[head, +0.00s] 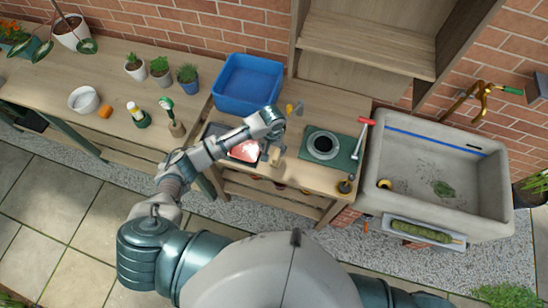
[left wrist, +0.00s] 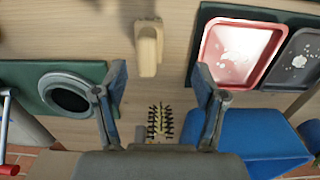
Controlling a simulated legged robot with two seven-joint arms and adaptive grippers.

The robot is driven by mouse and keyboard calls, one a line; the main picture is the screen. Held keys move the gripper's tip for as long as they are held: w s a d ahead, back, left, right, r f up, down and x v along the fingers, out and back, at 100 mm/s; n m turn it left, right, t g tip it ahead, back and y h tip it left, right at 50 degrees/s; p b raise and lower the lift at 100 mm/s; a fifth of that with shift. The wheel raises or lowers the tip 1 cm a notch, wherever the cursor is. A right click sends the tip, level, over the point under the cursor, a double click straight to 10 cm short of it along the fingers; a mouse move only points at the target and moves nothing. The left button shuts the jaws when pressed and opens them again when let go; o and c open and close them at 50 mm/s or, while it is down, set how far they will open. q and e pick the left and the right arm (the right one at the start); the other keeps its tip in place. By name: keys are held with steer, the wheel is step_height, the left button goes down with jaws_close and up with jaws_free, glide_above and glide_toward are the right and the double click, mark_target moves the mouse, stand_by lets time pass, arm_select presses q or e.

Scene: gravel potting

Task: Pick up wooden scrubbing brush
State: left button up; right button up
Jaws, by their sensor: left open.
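A brush with dark bristles (left wrist: 160,121) lies on the wooden bench, between the bases of my fingers in the left wrist view. Most of its body is hidden behind the gripper, so I cannot tell its wood. My left gripper (left wrist: 160,78) is open and empty above the bench, fingers spread to either side of the brush. In the head view the left gripper (head: 272,150) is between the red tray and the green mat. A pale wooden piece (left wrist: 148,50) stands beyond the fingertips; it also shows in the head view (head: 276,156). My right gripper is out of view.
A red tray (head: 244,151) and a dark tray (left wrist: 300,58) lie beside the gripper. A green mat (head: 312,160) with a dark round dish is on the other side. A blue bin (head: 248,82) stands behind, and a stone sink (head: 480,207) is at the right.

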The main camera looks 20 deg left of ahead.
mark_target(276, 154)
arm_select(q)
steer(key=f, duration=0.1)
steer(key=d+f, duration=0.1)
steer(key=f, duration=0.1)
steer(key=shift+w+d, duration=0.15)
steer(key=shift+d, duration=0.05)
steer(key=f, duration=0.4)
steer(key=shift+d+f, duration=0.15)
steer(key=shift+d, duration=0.05)
steer(key=shift+a+f, duration=0.35)
steer(key=shift+d, duration=0.2)
steer(key=c, duration=1)
steer(key=shift+d+r, duration=0.1)
steer(key=shift+d, duration=0.05)
steer(key=shift+c, duration=1.3)
steer(key=shift+d, duration=0.1)
steer(key=shift+a+r, duration=0.25)
steer(key=shift+r, duration=0.45)
step_height(276, 154, up, 2)
steer(key=shift+a+r, duration=0.1)
steer(key=shift+r, duration=0.05)
steer(key=s+d, duration=0.2)
steer(key=s, duration=0.5)
steer(key=s+d+r, duration=0.1)
steer(key=s+d, duration=0.2)
steer(key=s, duration=0.5)
steer(key=shift+s+r, duration=0.15)
